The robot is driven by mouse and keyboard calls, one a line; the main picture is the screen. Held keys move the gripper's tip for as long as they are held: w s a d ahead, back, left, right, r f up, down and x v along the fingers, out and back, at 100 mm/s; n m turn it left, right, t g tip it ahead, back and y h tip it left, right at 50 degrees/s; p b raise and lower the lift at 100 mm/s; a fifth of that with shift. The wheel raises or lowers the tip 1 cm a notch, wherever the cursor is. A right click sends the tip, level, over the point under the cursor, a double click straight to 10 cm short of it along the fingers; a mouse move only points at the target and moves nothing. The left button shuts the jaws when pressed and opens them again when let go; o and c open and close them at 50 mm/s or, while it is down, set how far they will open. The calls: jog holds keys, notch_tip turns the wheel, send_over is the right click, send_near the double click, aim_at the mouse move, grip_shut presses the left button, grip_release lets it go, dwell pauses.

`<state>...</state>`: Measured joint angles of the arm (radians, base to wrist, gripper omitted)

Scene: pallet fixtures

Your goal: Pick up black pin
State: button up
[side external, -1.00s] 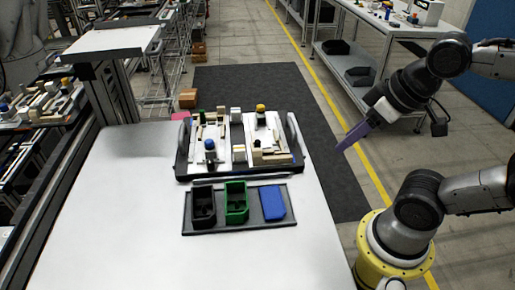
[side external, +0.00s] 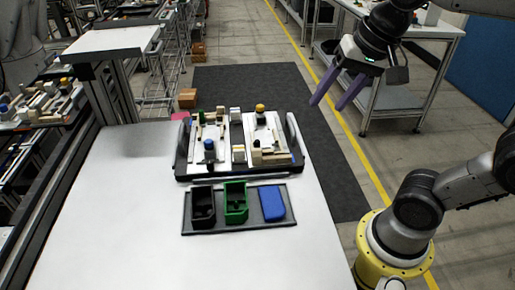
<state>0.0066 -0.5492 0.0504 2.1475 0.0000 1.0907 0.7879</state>
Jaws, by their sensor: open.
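My gripper (side external: 327,104) has two purple fingers, spread open and empty. It hangs in the air at the upper right, to the right of the pallet and apart from it. The pallet (side external: 292,135) is a dark tray with raised side handles on the white table. It holds two white plates with cream blocks, a blue-topped piece (side external: 209,145), a yellow-topped piece (side external: 260,107) and a small green piece (side external: 202,117). I cannot make out a black pin with certainty; the parts are too small.
The white table (side external: 110,225) is clear at left and front. A shelf unit (side external: 110,38) stands at the back left.

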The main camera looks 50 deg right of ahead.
jog(key=w+r+m+g, duration=0.1)
jog(key=w+m, duration=0.3)
jog(key=w, duration=0.3)
jog(key=m+g, duration=0.3)
send_over(257, 141)
notch_tip(257, 141, down, 7)
jog(key=shift+g, duration=0.3)
notch_tip(257, 141, down, 9)
jog(key=shift+s+r, duration=0.1)
jog(key=shift+d+f, duration=0.1)
jog(key=shift+f, duration=2.85)
grip_shut()
